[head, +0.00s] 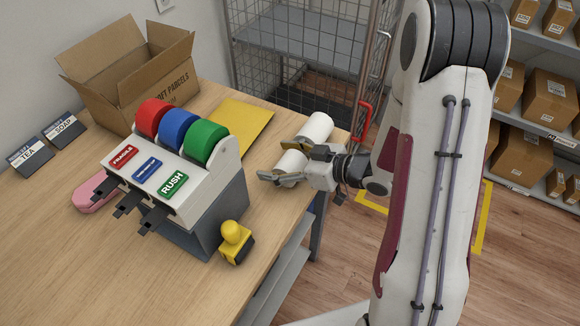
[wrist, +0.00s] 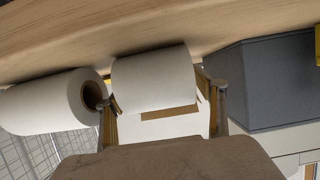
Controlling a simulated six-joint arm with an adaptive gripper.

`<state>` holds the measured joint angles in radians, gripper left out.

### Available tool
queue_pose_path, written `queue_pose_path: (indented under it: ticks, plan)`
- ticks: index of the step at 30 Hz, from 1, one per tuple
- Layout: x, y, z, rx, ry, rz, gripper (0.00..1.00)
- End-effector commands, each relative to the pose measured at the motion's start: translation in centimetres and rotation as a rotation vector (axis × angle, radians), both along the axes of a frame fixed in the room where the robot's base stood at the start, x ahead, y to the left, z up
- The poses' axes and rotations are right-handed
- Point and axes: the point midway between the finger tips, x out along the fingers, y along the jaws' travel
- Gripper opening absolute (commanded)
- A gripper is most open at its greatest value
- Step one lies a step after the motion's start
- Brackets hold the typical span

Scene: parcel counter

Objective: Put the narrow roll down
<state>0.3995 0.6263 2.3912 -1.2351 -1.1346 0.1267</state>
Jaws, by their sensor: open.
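The narrow roll (wrist: 152,72) is white and lies on its side between the two fingers of my gripper (wrist: 163,98) in the wrist view. The fingers stand one at each end of it, open; whether either touches it I cannot tell. In the head view the narrow roll (head: 291,163) shows partly between the fingers of my gripper (head: 272,162), at the table's right edge. It appears to rest on the wooden table (head: 265,210). A longer white roll (head: 317,128) lies just behind it, also seen at the left in the wrist view (wrist: 40,106).
A tape dispenser (head: 205,215) with red, blue and green rolls stands left of my gripper. A yellow-handled stamp (head: 236,243) is at the front edge. A yellow envelope (head: 241,126) and an open carton (head: 130,85) lie behind. A red-handled wire cage (head: 300,50) stands beyond the table.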

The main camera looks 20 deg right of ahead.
Motion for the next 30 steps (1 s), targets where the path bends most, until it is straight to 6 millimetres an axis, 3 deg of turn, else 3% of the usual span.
queue_pose_path:
  ticks: [22, 27, 30]
  plan:
    - [0.79, 0.83, -0.48, 0.000, 0.000, 0.000, 0.69]
    - [0.78, 0.84, -0.48, 0.000, 0.000, 0.000, 0.25]
    - [0.79, 0.83, -0.45, 0.000, 0.000, 0.000, 0.19]
